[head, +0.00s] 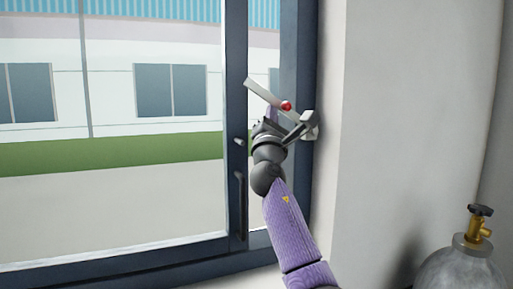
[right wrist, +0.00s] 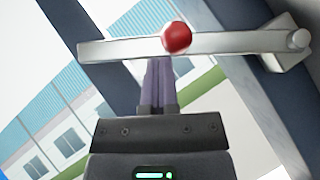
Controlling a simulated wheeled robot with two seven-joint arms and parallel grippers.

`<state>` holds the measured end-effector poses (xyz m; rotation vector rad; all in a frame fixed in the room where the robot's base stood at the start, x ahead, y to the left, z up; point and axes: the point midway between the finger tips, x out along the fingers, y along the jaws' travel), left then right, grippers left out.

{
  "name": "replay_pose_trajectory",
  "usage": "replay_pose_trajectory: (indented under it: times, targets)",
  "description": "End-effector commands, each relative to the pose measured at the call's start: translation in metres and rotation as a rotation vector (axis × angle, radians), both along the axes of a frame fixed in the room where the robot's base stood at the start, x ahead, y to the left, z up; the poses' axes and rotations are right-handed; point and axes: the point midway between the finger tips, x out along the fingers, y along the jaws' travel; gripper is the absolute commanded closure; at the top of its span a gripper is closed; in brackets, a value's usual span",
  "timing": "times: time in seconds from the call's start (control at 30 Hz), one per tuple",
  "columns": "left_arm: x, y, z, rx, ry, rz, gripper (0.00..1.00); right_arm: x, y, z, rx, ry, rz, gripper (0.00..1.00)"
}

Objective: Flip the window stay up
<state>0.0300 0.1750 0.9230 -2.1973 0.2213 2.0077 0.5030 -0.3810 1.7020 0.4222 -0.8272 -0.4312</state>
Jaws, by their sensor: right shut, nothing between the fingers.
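The window stay (head: 264,93) is a flat silver bar with a red knob (head: 286,105). It slants up and left from a bracket (head: 310,124) on the window frame's right side. In the right wrist view the stay (right wrist: 120,48) crosses the top of the picture, its red knob (right wrist: 176,37) near the middle. My right gripper (head: 272,113) is just under the bar. Its purple fingers (right wrist: 160,75) are shut and empty, reaching up to the bar's lower edge near the knob. The bar hides their tips, and I cannot tell whether they touch it. My left gripper is out of view.
The dark window frame (head: 236,60) stands behind, with a handle (head: 240,205) and a small peg (head: 239,142) on it. A pale wall (head: 420,110) closes off the right. A grey gas cylinder (head: 462,268) with a brass valve stands at the lower right.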

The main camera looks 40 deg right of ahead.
Motion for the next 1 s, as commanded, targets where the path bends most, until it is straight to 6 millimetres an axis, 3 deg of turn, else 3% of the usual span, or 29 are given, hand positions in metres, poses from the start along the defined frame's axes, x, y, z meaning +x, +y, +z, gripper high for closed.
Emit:
replay_pose_trajectory:
  times: [0.1,0.5,1.0]
  targets:
    - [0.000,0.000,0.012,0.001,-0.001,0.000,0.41,-0.002,-0.013,0.017,-0.002,0.001,-0.002,1.00]
    - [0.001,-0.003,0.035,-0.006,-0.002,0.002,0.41,-0.008,-0.042,0.052,-0.003,0.001,-0.001,1.00]
    - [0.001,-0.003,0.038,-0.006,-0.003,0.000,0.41,-0.017,-0.078,0.073,-0.003,0.001,-0.001,1.00]
